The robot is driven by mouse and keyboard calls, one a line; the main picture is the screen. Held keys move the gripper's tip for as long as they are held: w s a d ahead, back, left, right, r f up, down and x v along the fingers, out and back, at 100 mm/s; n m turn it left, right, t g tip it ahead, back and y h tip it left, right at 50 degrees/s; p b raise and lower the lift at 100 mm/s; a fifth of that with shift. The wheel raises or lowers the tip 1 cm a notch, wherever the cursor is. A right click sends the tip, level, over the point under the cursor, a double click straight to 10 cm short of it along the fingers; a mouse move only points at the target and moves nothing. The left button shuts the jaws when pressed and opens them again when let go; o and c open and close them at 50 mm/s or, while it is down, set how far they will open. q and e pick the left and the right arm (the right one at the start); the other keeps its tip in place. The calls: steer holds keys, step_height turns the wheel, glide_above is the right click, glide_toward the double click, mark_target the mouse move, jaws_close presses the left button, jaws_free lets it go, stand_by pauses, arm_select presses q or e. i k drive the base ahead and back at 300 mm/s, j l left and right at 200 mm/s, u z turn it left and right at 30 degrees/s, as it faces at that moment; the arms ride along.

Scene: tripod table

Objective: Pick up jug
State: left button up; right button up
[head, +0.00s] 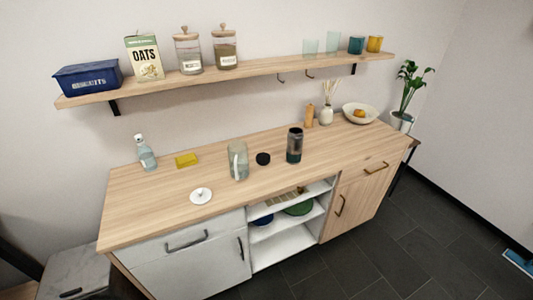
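A clear glass jug (238,161) with a pale upright handle stands upright on the wooden top of the sideboard (160,210), near the middle. A small black round object (263,158) sits just right of it. A dark cylindrical container (294,145) stands further right. Nothing is touching the jug that I can see. Neither of my grippers is in the head view.
A white round lid-like disc (201,195), a yellow block (186,160) and a clear bottle (145,153) are left of the jug. A wall shelf (270,68) with jars and tins runs above. A bowl (360,113) is at the back right.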

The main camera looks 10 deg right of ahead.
mark_target(238, 149)
steer(key=l+u, duration=0.3)
steer(key=l, duration=0.15)
steer(key=k+l+u, duration=0.1)
steer(key=l+u, duration=0.15)
steer(key=l, duration=0.2)
steer(key=k+l+u, duration=0.1)
steer(key=l+u, duration=0.2)
steer(key=l, duration=0.2)
steer(key=k+l+u, duration=0.25)
steer(key=l, duration=0.15)
steer(key=l+u, duration=0.3)
steer(key=k+l+u, duration=0.25)
steer(key=l, duration=0.2)
